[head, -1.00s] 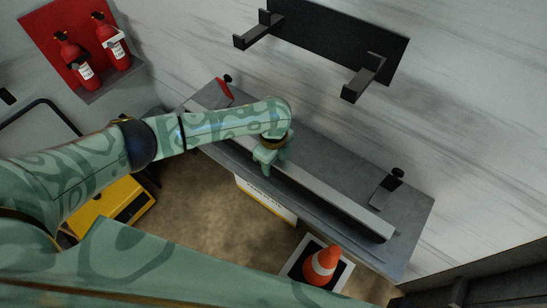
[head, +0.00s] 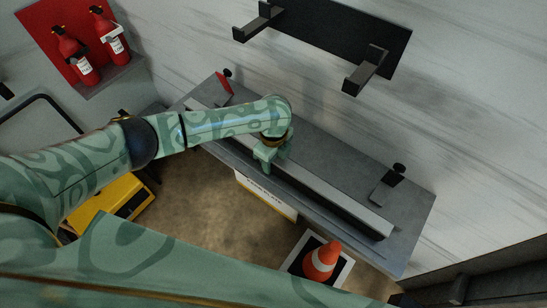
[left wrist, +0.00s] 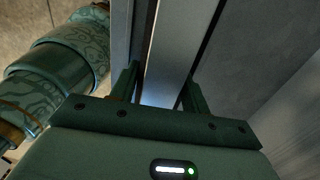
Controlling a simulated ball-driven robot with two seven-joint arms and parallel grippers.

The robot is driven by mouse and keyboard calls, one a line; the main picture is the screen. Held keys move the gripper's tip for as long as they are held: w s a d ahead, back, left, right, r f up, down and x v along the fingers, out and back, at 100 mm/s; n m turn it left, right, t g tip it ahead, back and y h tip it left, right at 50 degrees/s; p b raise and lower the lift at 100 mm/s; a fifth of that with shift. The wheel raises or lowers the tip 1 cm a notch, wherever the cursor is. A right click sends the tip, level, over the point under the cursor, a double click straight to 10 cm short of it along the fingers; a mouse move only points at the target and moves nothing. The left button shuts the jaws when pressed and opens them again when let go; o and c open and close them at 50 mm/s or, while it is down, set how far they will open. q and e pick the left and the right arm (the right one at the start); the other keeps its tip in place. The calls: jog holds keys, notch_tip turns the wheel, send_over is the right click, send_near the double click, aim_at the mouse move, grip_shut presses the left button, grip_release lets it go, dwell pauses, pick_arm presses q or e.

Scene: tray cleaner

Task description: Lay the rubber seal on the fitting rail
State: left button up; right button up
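A long light-grey bar (head: 333,195) with a dark side runs along the grey bench; it looks like the fitting rail. I cannot tell whether the dark band (head: 345,209) along its front is the rubber seal or the bar's own shaded side. My left gripper (head: 273,163) points down at the bar's middle and hides part of it. In the left wrist view the fingers of my left gripper (left wrist: 162,78) stand apart, with the light bar (left wrist: 175,45) running between them. I see no separate seal held there. My right gripper is out of view.
On the bench (head: 415,215) stand a red-plated clamp (head: 224,83) at the far left and a dark clamp (head: 387,186) at the right. A black wall bracket (head: 335,40) hangs behind. An orange cone (head: 320,261) stands on the floor in front.

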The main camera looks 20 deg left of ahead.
pick_arm(q)
jog(key=o, duration=0.4)
jog(key=shift+r, duration=0.1)
jog(key=shift+o, duration=0.2)
jog(key=shift+s+r, duration=0.1)
notch_tip(320, 180, up, 16)
jog(key=p, duration=0.6)
jog(key=shift+s, duration=0.1)
